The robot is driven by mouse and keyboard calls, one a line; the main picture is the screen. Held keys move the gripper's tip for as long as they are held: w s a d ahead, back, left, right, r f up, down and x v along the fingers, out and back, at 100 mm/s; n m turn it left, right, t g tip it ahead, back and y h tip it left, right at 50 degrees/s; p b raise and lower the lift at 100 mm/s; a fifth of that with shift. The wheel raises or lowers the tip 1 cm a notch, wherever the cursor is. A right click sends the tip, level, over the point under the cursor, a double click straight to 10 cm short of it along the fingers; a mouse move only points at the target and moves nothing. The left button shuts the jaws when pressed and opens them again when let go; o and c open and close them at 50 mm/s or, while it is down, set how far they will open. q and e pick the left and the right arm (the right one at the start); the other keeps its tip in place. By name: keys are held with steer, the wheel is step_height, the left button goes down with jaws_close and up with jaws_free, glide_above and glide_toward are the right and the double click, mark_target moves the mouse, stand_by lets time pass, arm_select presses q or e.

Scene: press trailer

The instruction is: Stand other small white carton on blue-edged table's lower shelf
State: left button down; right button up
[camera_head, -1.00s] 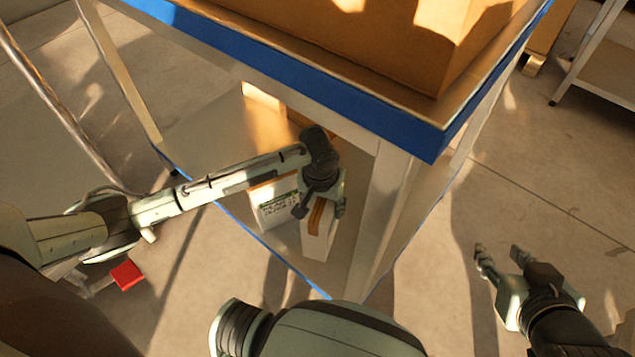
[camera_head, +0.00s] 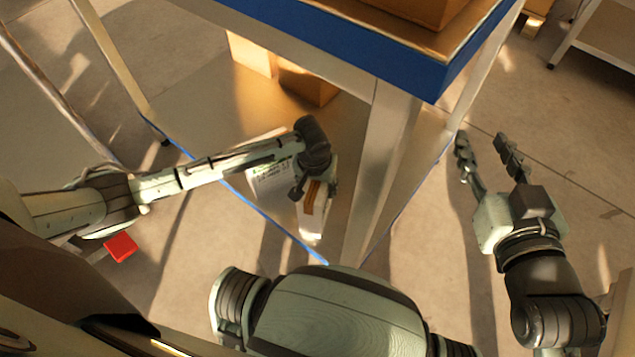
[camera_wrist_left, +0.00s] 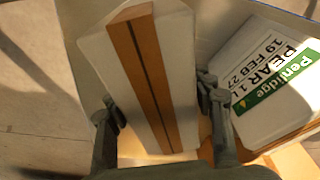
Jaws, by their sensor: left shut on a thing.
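The blue-edged table (camera_head: 335,58) stands ahead, with its lower shelf (camera_head: 205,115) visible beneath. A small white carton with a brown strip (camera_head: 313,215) is upright at the shelf's front corner, beside the table leg. It also shows in the left wrist view (camera_wrist_left: 178,50). My left gripper (camera_wrist_left: 163,112) is shut on it, one finger on each side. I cannot tell whether its base touches the shelf. My right gripper (camera_head: 485,150) is open and empty, right of the table.
Brown boxes (camera_head: 305,85) stand further back on the lower shelf. A larger cardboard box (camera_head: 420,10) is on the tabletop. The table leg (camera_head: 380,165) rises just right of the held carton. The shelf's left part is bare. Another shelf unit (camera_head: 600,45) stands at the far right.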

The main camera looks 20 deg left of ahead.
arm_select(q)
steer(key=shift+w+d, duration=0.1)
steer(key=c, duration=0.6)
jaws_free()
steer(key=shift+f, duration=0.1)
